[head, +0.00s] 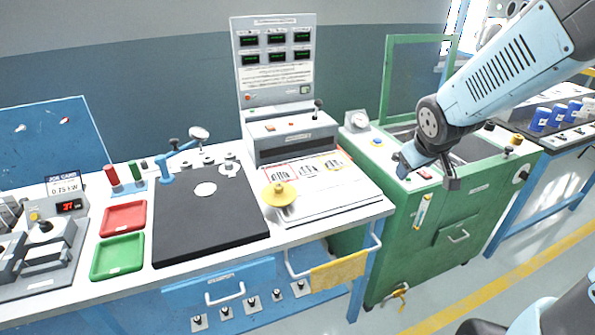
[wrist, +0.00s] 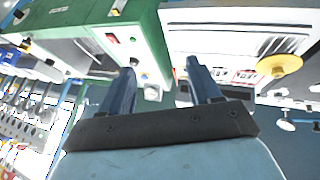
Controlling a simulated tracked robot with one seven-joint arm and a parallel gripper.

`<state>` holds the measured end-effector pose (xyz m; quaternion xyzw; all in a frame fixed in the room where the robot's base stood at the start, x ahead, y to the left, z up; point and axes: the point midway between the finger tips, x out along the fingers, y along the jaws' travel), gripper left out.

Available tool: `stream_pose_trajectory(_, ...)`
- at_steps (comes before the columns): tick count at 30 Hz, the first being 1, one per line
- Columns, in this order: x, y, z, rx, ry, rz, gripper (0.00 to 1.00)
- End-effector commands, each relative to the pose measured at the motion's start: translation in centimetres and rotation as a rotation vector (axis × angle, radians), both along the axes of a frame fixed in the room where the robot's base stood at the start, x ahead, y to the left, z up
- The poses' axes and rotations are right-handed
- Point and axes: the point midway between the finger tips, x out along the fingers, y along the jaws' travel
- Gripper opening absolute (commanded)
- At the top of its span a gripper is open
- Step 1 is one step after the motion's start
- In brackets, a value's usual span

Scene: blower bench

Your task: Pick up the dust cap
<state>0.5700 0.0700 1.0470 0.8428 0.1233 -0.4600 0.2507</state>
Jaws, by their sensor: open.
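A yellow round cap with a raised knob (head: 280,194), which looks like the dust cap, sits on the white bench right of the black mat, by the printed sheet. In the wrist view the yellow cap (wrist: 279,65) is at the upper right, well to the side of the fingers. My gripper (head: 428,178) is above the green cabinet, to the right of and apart from the cap. In the wrist view my gripper (wrist: 161,69) has its two dark fingers spread, with nothing between them. What lies under the cap is hidden.
The black mat (head: 200,225) holds a small white disc (head: 205,189). Red (head: 123,218) and green (head: 118,256) trays lie to its left. A meter panel (head: 277,75) rises behind the cap. The green cabinet (head: 425,240) stands right of the bench, with a raised frame behind.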

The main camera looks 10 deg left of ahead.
Motion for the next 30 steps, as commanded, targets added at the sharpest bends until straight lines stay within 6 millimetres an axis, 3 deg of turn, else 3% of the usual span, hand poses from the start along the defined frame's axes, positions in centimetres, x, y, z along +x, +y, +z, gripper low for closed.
stream_pose_trajectory(6,2.8,3.8,-5.3,0.045,-0.003,0.185,0.63)
stream_pose_trajectory(15,4.1,10.4,-11.1,0.194,-0.040,0.430,0.63)
stream_pose_trajectory(22,3.8,15.8,-13.0,0.392,-0.112,0.580,0.63)
stream_pose_trajectory(30,2.9,20.5,-12.3,0.623,-0.217,0.679,0.63)
